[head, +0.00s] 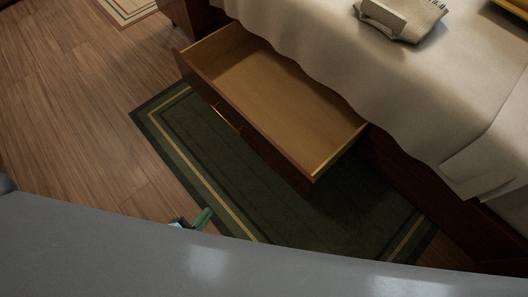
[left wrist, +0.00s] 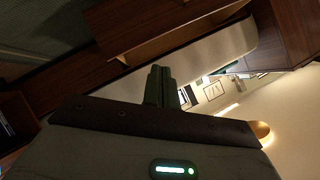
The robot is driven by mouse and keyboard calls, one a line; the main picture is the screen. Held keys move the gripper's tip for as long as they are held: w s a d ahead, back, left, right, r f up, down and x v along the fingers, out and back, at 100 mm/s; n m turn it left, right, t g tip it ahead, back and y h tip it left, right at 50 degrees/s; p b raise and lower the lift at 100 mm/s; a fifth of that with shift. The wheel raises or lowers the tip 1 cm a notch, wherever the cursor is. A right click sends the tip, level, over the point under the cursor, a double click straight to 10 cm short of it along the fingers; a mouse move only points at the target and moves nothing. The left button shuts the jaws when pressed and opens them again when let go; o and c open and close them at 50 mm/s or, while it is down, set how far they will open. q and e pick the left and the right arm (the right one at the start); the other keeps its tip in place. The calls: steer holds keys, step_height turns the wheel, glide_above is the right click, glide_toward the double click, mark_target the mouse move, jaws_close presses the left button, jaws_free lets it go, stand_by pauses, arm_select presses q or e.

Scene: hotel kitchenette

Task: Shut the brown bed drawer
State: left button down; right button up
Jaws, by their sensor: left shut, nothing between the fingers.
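The brown bed drawer (head: 262,133) stands pulled out from under the bed in the head view. Its pale wooden inside looks empty, and a brass handle (head: 227,117) is on its front. My left gripper (head: 207,213) shows only as a small green-grey tip past my grey body, in front of the drawer and apart from it. In the left wrist view its fingers (left wrist: 159,84) are together and hold nothing. A brown wooden panel above them there may be the drawer, but I cannot tell surely. My right gripper is not in view.
The bed (head: 320,30) has a beige cover hanging beside the drawer, with a folded cloth item (head: 402,17) on top. A dark green rug (head: 345,205) with a yellow border lies under the drawer. The wooden floor (head: 80,120) at the left is clear.

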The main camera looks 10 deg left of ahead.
arm_select(q)
steer(key=w+d+f+m+h+b, duration=0.35)
steer(key=w+f+m+b, duration=0.55)
steer(key=w, duration=0.4)
steer(key=m+h+b, duration=0.2)
steer(key=m, duration=0.3)
glide_toward(272, 146)
steer(key=shift+g, duration=0.3)
steer(key=b+x, duration=0.2)
steer(key=x, duration=0.1)
steer(key=b+x, duration=0.2)
steer(key=shift+w+f, duration=0.25)
steer(key=shift+w, duration=0.15)
steer(key=shift+w+d, duration=0.25)
steer(key=shift+w, duration=0.05)
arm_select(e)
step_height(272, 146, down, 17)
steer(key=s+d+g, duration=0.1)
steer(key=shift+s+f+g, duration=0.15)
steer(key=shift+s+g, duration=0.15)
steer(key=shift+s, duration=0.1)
arm_select(q)
steer(key=shift+w+d+r, duration=0.1)
steer(key=shift+w, duration=0.05)
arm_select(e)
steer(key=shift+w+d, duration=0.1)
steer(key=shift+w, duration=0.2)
